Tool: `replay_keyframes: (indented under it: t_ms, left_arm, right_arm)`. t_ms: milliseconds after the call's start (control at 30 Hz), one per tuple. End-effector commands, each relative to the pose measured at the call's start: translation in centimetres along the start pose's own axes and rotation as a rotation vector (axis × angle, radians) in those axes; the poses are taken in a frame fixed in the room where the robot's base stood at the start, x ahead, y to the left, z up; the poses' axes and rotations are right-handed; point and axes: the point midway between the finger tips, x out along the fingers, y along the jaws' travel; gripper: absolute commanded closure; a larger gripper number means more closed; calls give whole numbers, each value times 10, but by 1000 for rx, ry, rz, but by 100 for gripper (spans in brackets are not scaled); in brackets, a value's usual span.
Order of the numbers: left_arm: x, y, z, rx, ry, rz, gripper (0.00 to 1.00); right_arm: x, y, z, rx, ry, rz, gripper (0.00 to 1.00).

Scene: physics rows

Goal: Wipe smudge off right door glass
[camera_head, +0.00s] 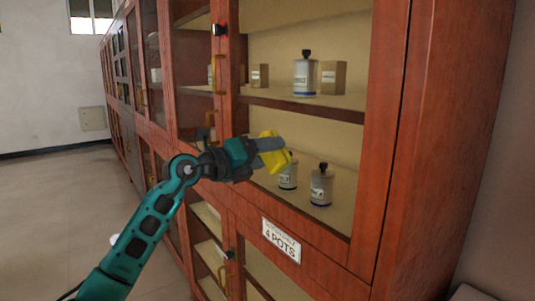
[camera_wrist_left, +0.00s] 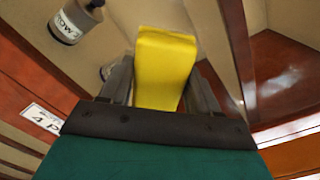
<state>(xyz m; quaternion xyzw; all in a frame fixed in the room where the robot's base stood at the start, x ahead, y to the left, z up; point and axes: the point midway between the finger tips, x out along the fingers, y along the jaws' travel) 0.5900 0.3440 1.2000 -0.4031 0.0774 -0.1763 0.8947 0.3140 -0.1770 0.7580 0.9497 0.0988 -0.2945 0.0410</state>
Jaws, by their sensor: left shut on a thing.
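My left gripper (camera_head: 268,156) is shut on a yellow wiping pad (camera_head: 282,159) in front of the lower part of the right cabinet door. In the left wrist view the yellow pad (camera_wrist_left: 165,62) stands out between the fingers. The right door's glass (camera_head: 310,125) is clear enough to show the shelves behind it. I cannot tell whether the pad touches the glass. A pale whitish smear (camera_wrist_left: 284,82) shows at the right of the left wrist view; I cannot tell whether it is the smudge or a reflection. My right gripper is out of view.
Behind the glass stand several bottles, one on the upper shelf (camera_head: 305,78) and one lower (camera_head: 321,188). A brass handle (camera_head: 217,75) juts out at the door's left edge. A "4 POTS" label (camera_head: 281,241) sits below. Open floor (camera_head: 50,200) lies to the left.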

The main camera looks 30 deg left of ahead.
Motion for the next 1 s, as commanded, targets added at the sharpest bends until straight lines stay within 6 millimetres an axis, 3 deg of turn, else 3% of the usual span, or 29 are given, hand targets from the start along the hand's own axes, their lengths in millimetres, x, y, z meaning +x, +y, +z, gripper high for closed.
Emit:
replay_keyframes:
  t_ms: [533,1000]
  left_arm:
    - [-52,1,-2,-1,4,0,63]
    - [-61,0,-1,-1,3,-2,63]
  right_arm:
    - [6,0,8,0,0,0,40]
    - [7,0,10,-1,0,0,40]
